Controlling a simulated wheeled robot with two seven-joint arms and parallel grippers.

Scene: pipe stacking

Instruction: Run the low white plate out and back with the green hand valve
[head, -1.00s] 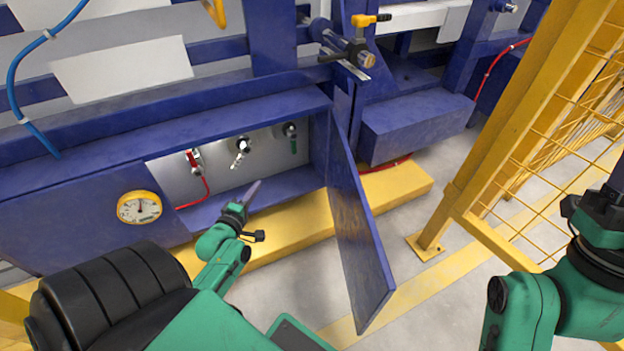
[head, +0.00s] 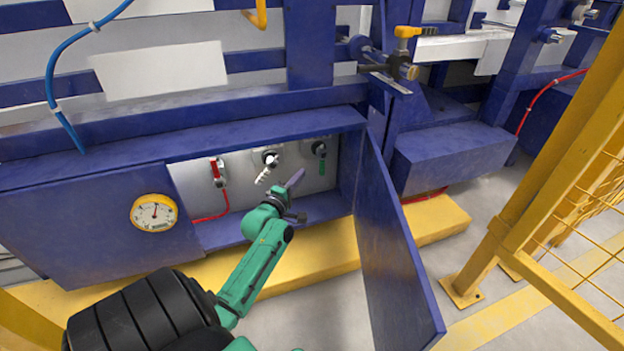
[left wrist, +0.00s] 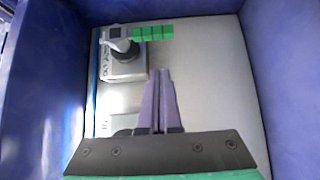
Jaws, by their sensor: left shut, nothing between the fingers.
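The green hand valve (head: 321,158) is at the right end of a row of three valves on the pale back wall of the open blue cabinet. Its green handle (left wrist: 153,33) points to the right in the left wrist view, beside a grey valve body. My left gripper (head: 296,178) is shut and empty, in front of and below the valves, apart from the green one. Its purple fingers (left wrist: 161,75) are together in the left wrist view. My right gripper is out of view.
A red valve (head: 217,172) and a white-handled valve (head: 266,167) are left of the green one. The open blue door (head: 392,240) stands to the right of my left arm. A gauge (head: 154,212) is on the cabinet front. A yellow fence post (head: 545,165) is at right.

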